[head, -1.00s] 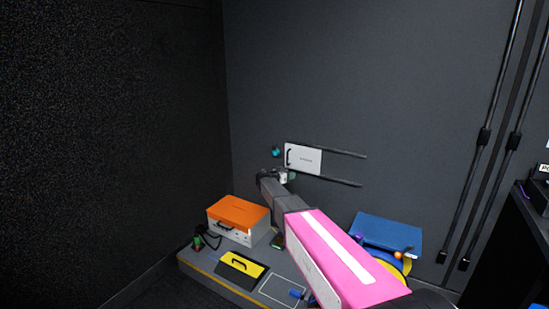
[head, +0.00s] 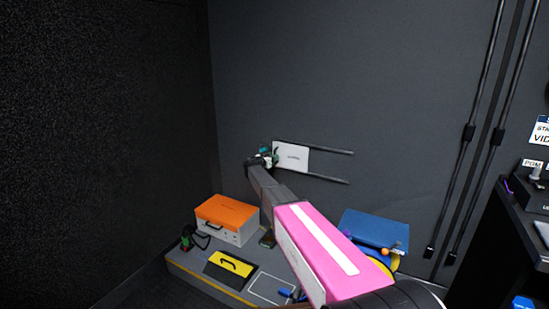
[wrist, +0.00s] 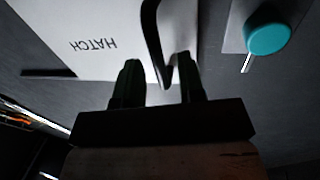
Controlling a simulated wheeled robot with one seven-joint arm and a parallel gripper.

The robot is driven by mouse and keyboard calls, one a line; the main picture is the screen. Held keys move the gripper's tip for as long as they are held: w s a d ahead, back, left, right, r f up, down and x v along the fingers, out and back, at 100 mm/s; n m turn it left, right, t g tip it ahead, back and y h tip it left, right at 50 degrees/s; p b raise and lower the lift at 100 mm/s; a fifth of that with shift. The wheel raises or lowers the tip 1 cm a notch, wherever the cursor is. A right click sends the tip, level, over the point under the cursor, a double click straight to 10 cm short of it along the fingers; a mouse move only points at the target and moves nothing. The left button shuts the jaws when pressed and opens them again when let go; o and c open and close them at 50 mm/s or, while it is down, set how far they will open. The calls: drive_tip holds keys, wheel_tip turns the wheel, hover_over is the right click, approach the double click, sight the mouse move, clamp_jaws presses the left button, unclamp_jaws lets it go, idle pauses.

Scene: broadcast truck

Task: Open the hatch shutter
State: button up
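The white hatch shutter (head: 292,158) sits at the left end of two dark horizontal rails on the wall. In the wrist view the shutter (wrist: 80,38), lettered HATCH, shows upside down with its black bar handle (wrist: 152,40). My gripper (head: 267,157) is at the shutter's left edge in the head view and covers the handle there. In the wrist view my gripper's fingers (wrist: 158,78) are apart, one on each side of the handle's near end. The handle appears closer to the right finger; I cannot tell whether they touch.
A teal round knob (wrist: 268,36) is on the wall beside the shutter's handle edge. The rails (head: 335,151) run clear to the right. Below are an orange-lidded case (head: 228,212), a yellow-and-black item (head: 232,265) and a blue box (head: 375,231) on a low platform.

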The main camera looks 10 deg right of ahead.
drive_tip(key=shift+x, duration=0.9)
clamp_jaws()
approach(308, 163)
drive_tip(key=d, duration=0.2)
drive_tip(key=w+d+r, duration=0.1)
drive_tip(key=d, duration=0.1)
drive_tip(key=w+d+r, duration=0.1)
drive_tip(key=d, duration=0.1)
drive_tip(key=shift+w+r, duration=0.1)
drive_tip(key=shift+w, duration=0.1)
unclamp_jaws()
drive_tip(key=shift+a, duration=0.1)
drive_tip(key=v, duration=1)
drive_tip(key=shift+s+a, duration=0.2)
drive_tip(key=shift+s, duration=0.05)
